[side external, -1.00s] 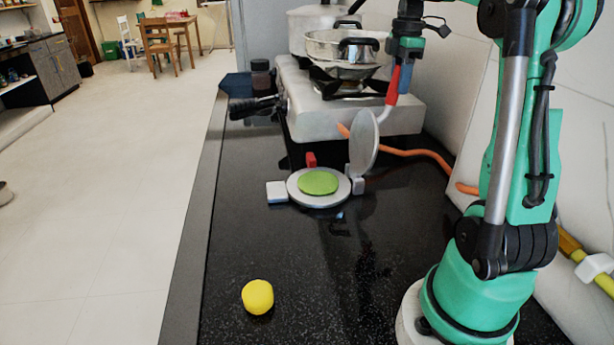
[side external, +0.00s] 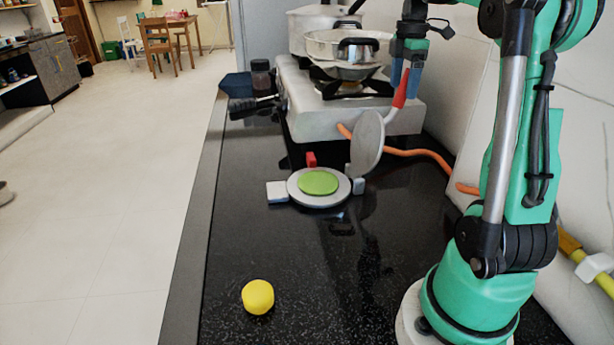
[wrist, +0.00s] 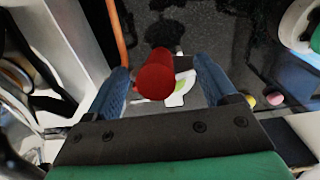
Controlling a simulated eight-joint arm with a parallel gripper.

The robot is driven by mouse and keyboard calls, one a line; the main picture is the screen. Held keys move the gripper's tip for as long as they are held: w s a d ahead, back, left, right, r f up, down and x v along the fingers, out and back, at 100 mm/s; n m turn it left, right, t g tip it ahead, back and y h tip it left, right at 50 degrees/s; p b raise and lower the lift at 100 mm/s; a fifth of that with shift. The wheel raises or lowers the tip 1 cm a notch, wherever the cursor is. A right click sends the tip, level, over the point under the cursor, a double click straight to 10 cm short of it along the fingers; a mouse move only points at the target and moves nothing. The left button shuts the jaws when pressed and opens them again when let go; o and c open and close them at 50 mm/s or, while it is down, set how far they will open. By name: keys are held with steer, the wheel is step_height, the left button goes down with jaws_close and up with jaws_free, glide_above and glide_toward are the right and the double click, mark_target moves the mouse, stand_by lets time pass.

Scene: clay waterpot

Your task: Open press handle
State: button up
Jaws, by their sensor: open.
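The press has a round grey base plate (side external: 342,193) with a flat green disc (side external: 318,182) lying on it. Its round grey lid (side external: 366,145) stands nearly upright at the plate's right edge. The red-tipped handle (side external: 401,90) points up and right from the lid on a pale rod. My gripper (side external: 406,72) is open, with blue fingers at the red handle. In the wrist view the red handle end (wrist: 155,75) shows between the spread fingers and partly hides the press. I cannot tell whether a finger touches it.
A white stove (side external: 300,112) with metal pots (side external: 345,45) stands behind the press. An orange hose (side external: 425,153) runs along the right. A yellow lump (side external: 258,296) lies on the black counter (side external: 250,235) in front. The counter's front middle is clear.

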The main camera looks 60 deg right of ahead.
steer(key=shift+r, duration=4)
steer(key=w+a+f+m+t+h, duration=0.1)
steer(key=w+a+f+m+t, duration=0.1)
steer(key=w+a, duration=0.35)
steer(key=w+a+f+m+t, duration=0.1)
steer(key=w+a+f+m, duration=0.15)
steer(key=a, duration=0.65)
steer(key=s+a+f+m+t, duration=0.2)
steer(key=a+f, duration=0.4)
steer(key=a, duration=0.1)
steer(key=s+a+f+m+t+y, duration=0.1)
steer(key=s+a+f+m+t, duration=0.1)
steer(key=a+f, duration=0.3)
steer(key=a, duration=0.2)
steer(key=shift+a+f, duration=0.35)
steer(key=shift+a, duration=0.05)
steer(key=shift+m, duration=0.25)
